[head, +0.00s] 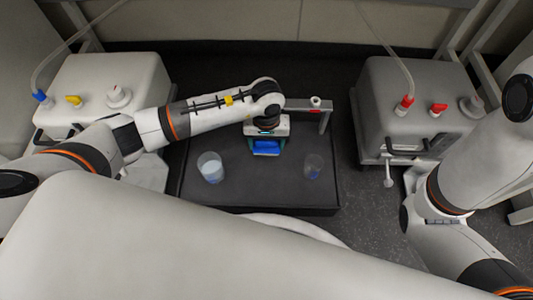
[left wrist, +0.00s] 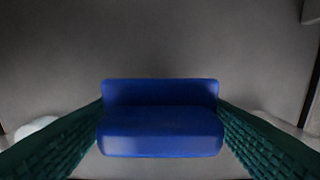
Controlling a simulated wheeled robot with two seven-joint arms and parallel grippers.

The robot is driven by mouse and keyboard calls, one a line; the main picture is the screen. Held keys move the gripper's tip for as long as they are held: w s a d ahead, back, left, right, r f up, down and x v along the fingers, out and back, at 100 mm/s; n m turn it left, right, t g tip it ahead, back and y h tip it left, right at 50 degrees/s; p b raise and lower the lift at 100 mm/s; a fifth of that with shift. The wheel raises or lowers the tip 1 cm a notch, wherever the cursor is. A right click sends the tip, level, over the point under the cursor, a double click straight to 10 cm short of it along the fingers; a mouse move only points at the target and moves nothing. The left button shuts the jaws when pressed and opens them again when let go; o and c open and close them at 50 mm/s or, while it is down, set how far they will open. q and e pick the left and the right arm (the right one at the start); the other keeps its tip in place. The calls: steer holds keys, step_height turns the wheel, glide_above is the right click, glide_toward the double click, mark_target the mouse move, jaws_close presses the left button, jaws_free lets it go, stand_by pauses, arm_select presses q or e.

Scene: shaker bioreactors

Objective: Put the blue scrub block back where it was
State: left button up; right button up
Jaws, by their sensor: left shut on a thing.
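The blue scrub block (head: 265,148) is at my left gripper (head: 266,143), over the dark bench top between the two grey-white machines. In the left wrist view the block (left wrist: 160,132) sits between the two green ridged fingers (left wrist: 160,140), which touch its left and right sides. The gripper is shut on it. I cannot tell for sure whether the block touches the surface below. My right arm shows at the right edge of the head view, but its gripper is out of the picture.
A clear cup with pale liquid (head: 210,168) stands left of the gripper, and a smaller clear cup (head: 313,166) stands right. A grey bracket (head: 325,118) stands behind. A machine with blue and yellow fittings (head: 120,75) is left, one with red fittings (head: 385,75) right. The bench front (head: 255,195) is clear.

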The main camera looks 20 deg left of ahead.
mark_target(266, 150)
arm_select(q)
step_height(266, 150, down, 4)
steer(key=b, duration=0.2)
steer(key=shift+f+b, duration=0.25)
steer(key=shift+b, duration=0.1)
steer(key=shift+r, duration=0.15)
steer(key=o, duration=0.9)
steer(key=shift+o, duration=0.2)
